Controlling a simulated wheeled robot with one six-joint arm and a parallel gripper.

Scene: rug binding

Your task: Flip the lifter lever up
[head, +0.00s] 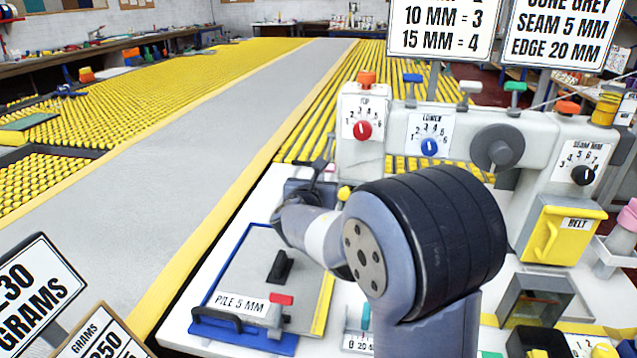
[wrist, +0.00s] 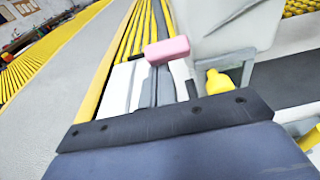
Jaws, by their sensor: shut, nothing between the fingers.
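A pink handle (wrist: 167,50) with a dark stub at its left end shows in the wrist view, above grey bars beside the white machine body (wrist: 225,30). It may be the lifter lever, but I see no label on it. In the head view I cannot make it out; my arm covers that area. My gripper (head: 320,172) is at the left foot of the sewing machine (head: 372,135), shut and empty. In the wrist view its dark front edge (wrist: 165,120) lies below the pink handle, apart from it in the picture. I cannot tell the depth between them.
A yellow knob (head: 344,193) is close to my gripper, also in the wrist view (wrist: 218,82). Dials with red (head: 363,130) and blue (head: 429,147) knobs are on the machine. A blue-edged tray (head: 225,275) lies in front. The grey walkway (head: 225,120) at left is clear.

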